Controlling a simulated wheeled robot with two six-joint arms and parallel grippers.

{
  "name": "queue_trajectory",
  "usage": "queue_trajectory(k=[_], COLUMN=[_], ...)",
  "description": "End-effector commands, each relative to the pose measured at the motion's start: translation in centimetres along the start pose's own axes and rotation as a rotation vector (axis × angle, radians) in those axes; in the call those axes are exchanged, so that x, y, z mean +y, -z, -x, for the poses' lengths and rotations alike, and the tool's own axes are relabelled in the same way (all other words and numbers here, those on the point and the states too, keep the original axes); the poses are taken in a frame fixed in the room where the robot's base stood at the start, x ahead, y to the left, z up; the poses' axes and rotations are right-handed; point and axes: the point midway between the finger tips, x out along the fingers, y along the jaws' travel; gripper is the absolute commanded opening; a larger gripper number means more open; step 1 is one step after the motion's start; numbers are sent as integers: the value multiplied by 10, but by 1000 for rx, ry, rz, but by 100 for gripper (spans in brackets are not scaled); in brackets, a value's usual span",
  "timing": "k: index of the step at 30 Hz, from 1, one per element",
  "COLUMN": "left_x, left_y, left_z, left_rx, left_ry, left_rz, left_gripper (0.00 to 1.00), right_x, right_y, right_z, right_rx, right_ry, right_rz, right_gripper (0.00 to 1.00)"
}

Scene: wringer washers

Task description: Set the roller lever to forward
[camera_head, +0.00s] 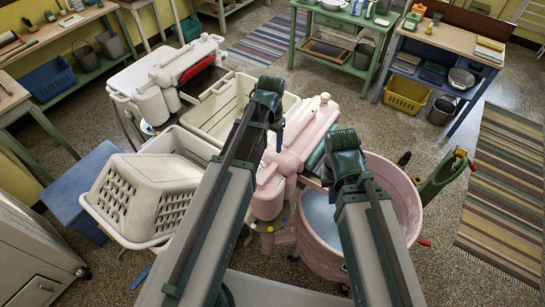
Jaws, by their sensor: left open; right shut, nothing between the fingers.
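A pink wringer washer stands in the middle, partly behind my two arms. Its pink wringer head (297,140) rises beside a round pink tub (408,205). A second, white wringer washer (160,82) with a red part on its head stands further back at the left. I cannot make out a roller lever or its setting on either machine; my arms cover part of the pink one. My arms reach up from the bottom edge, and their elbows show in front of the pink washer.
A white laundry basket (145,197) and a cream tub (222,112) stand left of the pink washer. A green object (443,178) is at the tub's right. Benches line the back and left. A striped rug (505,190) lies on open floor at right.

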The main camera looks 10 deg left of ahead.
Motion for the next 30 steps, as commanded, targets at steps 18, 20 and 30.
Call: queue_trajectory(k=[18, 20, 30], left_x=[0, 0, 0], left_y=[0, 0, 0], left_z=[-44, -53, -101], left_rx=[0, 0, 0], left_ry=[0, 0, 0], left_rz=[0, 0, 0], left_gripper=[62, 62, 62], right_x=[-4, -4, -8], right_y=[3, 4, 7], right_z=[-44, -53, -100], right_rx=[2, 2, 4], right_ry=[-3, -3, -3], right_rz=[22, 26, 28], right_gripper=[0, 0, 0])
